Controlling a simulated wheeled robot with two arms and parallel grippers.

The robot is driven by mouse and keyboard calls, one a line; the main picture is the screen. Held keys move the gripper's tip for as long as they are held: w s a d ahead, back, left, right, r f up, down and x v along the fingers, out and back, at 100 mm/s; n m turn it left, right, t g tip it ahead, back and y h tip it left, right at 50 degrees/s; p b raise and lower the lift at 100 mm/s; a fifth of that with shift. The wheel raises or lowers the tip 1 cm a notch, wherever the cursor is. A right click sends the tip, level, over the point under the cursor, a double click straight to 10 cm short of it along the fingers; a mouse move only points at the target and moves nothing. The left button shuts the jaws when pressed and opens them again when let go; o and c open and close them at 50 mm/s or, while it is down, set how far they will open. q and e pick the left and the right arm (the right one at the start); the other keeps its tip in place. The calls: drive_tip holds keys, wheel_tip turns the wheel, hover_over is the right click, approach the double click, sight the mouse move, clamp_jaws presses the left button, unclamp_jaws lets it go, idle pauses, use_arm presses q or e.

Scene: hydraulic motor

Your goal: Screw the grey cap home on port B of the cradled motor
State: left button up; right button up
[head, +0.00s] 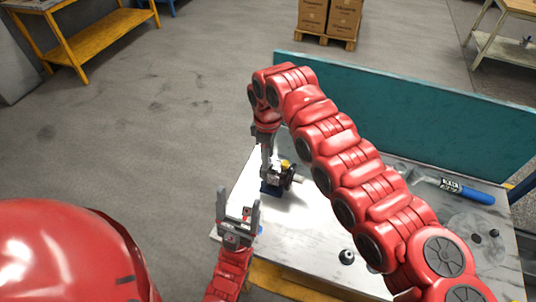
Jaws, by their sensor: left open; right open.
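My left gripper (239,197) is open and empty, fingers up, in front of the table's left edge, nearer than the motor. I cannot pick out the grey cap or port B for certain at this size. My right arm hides part of the table.
A small dark round part (347,257) lies near the table's (300,240) front edge. A blue-handled tool (468,192) lies at the right, near another small dark part (494,233). A teal panel (420,100) stands along the back.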

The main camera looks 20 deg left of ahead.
drive_tip(key=n+b, duration=0.1)
drive_tip(key=n, duration=0.1)
drive_tip(key=shift+f+n+b, duration=0.25)
drive_tip(key=shift+n+b, duration=0.1)
drive_tip(key=shift+n, duration=0.05)
drive_tip(key=shift+s+n+b, duration=0.1)
drive_tip(key=shift+n+b, duration=0.2)
drive_tip(key=shift+n, duration=0.6)
drive_tip(key=n, duration=0.3)
drive_tip(key=shift+s+r+b, duration=0.3)
drive_tip(key=shift+r, duration=0.1)
drive_tip(key=shift+w+f, duration=0.25)
drive_tip(key=shift+w, duration=0.1)
clamp_jaws()
drive_tip(key=shift+f+m, duration=0.1)
drive_tip(key=shift+m, duration=0.3)
unclamp_jaws()
